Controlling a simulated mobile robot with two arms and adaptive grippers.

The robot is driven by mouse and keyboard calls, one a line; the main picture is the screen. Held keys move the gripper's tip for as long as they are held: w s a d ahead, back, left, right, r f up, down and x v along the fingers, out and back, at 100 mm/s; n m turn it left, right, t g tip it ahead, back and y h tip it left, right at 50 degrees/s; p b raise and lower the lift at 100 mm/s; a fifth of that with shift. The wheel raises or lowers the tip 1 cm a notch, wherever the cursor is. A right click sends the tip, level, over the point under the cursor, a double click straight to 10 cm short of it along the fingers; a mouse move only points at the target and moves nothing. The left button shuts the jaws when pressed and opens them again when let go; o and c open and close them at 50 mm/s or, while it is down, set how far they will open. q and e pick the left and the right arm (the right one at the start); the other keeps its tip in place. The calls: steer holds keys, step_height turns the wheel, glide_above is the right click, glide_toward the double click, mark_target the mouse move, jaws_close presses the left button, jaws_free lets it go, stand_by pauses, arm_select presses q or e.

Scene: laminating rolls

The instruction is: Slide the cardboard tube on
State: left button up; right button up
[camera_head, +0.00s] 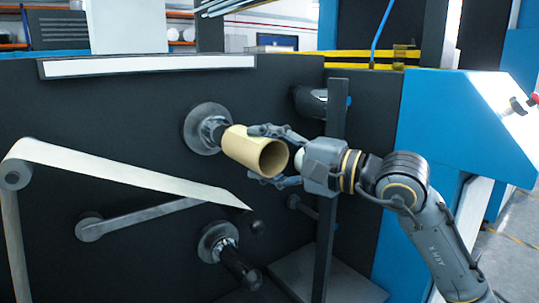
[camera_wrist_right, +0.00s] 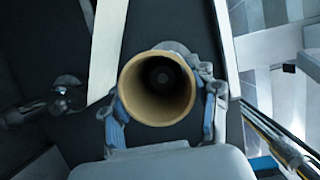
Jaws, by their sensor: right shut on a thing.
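The cardboard tube (camera_head: 243,146) is a short tan cylinder, held roughly level against the dark machine panel. My right gripper (camera_head: 278,155) is shut on it from the right, with fingers above and below. The tube's far end is at the upper spindle (camera_head: 209,128), a dark shaft with a round flange; it looks lined up with it, the spindle's tip hidden by the tube. In the right wrist view I look into the tube's open end (camera_wrist_right: 130,90), with a dark round shape deep inside. My left gripper is not in view.
A lower spindle (camera_head: 228,250) with its own flange sticks out below. A pale web strip (camera_head: 120,172) runs from a roller (camera_head: 16,174) at left and ends in a point. A dark upright post (camera_head: 329,190) stands close behind my right gripper. A blue cabinet (camera_head: 425,130) is at right.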

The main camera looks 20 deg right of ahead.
steer(key=shift+w+a, duration=0.3)
steer(key=shift+w, duration=0.45)
steer(key=shift+w+a, duration=0.25)
steer(key=shift+w, duration=0.5)
steer(key=shift+w+a+p, duration=0.25)
steer(key=shift+w+a, duration=0.05)
steer(key=shift+w, duration=0.5)
steer(key=shift+w+a+p, duration=0.2)
steer(key=shift+w+a, duration=0.05)
steer(key=shift+w, duration=0.5)
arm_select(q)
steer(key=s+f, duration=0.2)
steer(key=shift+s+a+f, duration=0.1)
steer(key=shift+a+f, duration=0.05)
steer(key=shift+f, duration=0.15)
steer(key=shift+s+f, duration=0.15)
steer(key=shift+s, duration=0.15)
arm_select(e)
steer(key=shift+w, duration=0.1)
steer(key=o, duration=1.2)
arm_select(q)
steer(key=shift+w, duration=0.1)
